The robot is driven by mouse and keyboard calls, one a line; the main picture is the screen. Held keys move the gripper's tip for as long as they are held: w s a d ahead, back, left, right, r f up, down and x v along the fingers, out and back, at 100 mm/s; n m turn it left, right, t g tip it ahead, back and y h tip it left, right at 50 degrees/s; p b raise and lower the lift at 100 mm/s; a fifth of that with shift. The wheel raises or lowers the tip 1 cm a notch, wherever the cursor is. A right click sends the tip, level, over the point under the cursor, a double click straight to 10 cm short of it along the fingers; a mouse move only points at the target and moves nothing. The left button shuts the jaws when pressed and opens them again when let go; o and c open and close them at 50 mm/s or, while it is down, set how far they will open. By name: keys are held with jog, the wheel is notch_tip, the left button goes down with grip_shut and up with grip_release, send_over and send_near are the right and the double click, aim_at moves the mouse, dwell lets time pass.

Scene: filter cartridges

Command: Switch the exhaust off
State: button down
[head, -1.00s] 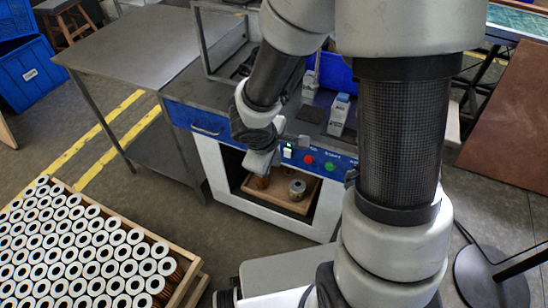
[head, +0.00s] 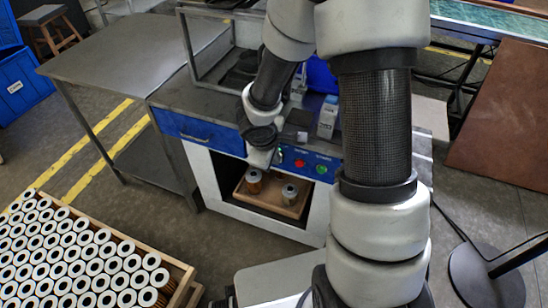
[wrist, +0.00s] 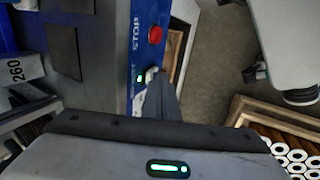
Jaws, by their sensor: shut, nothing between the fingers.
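The small white switch (wrist: 151,74) sits on the blue front panel, beside a lit green lamp (wrist: 139,79). In the head view the switch (head: 278,157) shows just right of my gripper (head: 263,160), left of the red button. In the wrist view my gripper (wrist: 158,80) is shut and empty, its fingertips right at the switch; I cannot tell whether they touch it. The fingers hide part of the switch. Its tilt is too small to read.
The red stop button (wrist: 156,35) and green button (head: 321,169) are close by on the same panel. Below is an open bay with a wooden tray (head: 272,204) holding two cartridges. A crate of cartridges (head: 185,275) stands lower left, a steel table (head: 120,55) upper left.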

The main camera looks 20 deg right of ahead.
jog(key=shift+w+d+r, duration=0.1)
jog(key=shift+w+d, duration=0.05)
jog(key=shift+w, duration=0.05)
jog(key=shift+r, duration=0.15)
jog(key=shift+r+p, duration=0.55)
jog(key=shift+r, duration=0.1)
